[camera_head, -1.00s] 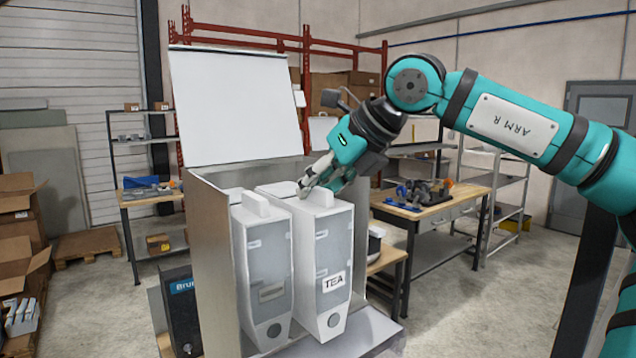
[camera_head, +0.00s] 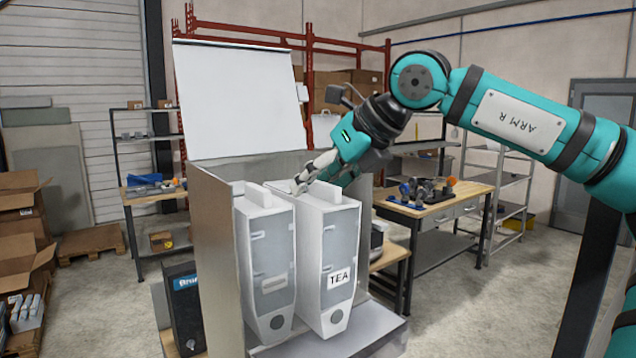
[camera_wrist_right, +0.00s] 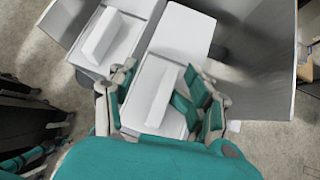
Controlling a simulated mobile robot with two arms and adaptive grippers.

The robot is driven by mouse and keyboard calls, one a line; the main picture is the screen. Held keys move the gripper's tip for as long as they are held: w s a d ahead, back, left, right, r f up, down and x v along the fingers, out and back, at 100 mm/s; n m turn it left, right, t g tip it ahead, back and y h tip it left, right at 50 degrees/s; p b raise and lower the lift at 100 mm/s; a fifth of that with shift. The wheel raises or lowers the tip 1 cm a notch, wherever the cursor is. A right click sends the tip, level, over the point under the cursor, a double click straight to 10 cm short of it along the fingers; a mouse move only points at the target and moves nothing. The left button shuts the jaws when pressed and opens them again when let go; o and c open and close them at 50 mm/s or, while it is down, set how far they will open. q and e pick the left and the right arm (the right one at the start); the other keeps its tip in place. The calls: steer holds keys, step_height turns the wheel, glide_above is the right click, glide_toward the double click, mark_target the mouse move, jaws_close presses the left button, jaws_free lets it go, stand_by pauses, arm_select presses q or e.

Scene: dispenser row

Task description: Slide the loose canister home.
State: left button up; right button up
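Two tall white canisters with grey windows stand side by side in an open grey dispenser (camera_head: 212,262). The right canister (camera_head: 325,245) has a TEA label; the left canister (camera_head: 266,250) has a plain label holder. Each has a raised white handle on top. My right gripper (camera_head: 318,180) is at the top of the TEA canister. In the right wrist view my right gripper (camera_wrist_right: 164,92) is open, one finger on each side of the TEA canister's handle (camera_wrist_right: 161,98), with gaps visible. The left canister's handle (camera_wrist_right: 101,36) is at upper left there. My left gripper is not in view.
The dispenser's white lid (camera_head: 240,100) stands raised behind the canisters. Its grey side wall (camera_wrist_right: 262,65) is close to the TEA canister. A dark box (camera_head: 184,308) stands to the left. A workbench (camera_head: 440,205) with parts is behind at right.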

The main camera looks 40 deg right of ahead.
steer(key=shift+f, duration=0.2)
steer(key=v, duration=1.2)
steer(key=shift+r, duration=0.15)
